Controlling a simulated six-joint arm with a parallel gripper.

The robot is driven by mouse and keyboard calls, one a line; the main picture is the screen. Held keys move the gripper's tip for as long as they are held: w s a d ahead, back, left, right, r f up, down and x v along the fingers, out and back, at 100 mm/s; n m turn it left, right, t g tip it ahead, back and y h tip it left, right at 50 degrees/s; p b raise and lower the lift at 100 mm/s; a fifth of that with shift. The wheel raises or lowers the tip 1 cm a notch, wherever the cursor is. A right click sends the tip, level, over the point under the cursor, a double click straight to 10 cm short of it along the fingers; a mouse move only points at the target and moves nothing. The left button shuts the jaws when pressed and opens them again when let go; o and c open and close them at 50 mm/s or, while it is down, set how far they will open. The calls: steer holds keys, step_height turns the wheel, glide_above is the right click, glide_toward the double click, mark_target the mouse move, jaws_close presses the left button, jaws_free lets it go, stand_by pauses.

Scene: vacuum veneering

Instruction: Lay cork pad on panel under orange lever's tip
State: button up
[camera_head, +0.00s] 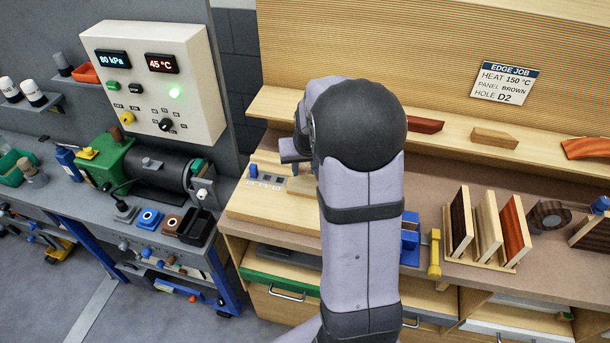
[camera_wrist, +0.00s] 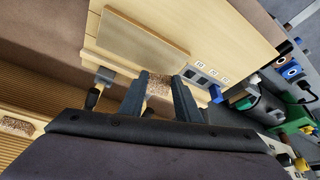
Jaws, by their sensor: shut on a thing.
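In the wrist view my gripper (camera_wrist: 160,77) is shut on a speckled brown cork pad (camera_wrist: 158,89), which shows between the two fingers. A pale wooden panel (camera_wrist: 140,45) lies on the light wooden board (camera_wrist: 236,30) just beyond the fingertips. Whether the pad touches the panel or board I cannot tell. No orange lever can be made out in either view. A grey fitting with a dark handle (camera_wrist: 94,97) is left of the fingers.
Small dark square slots and a blue peg (camera_head: 253,171) are on the board. A rack of upright panels (camera_head: 487,228) and a yellow-handled tool (camera_head: 435,252) stand right of my arm. The control box (camera_head: 185,45) and green machine (camera_head: 108,160) are at left.

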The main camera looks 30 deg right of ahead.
mark_target(304, 182)
steer(key=shift+f+p, duration=0.7)
steer(key=shift+f, duration=1.1)
steer(key=shift+f, duration=0.2)
steer(key=o, duration=1)
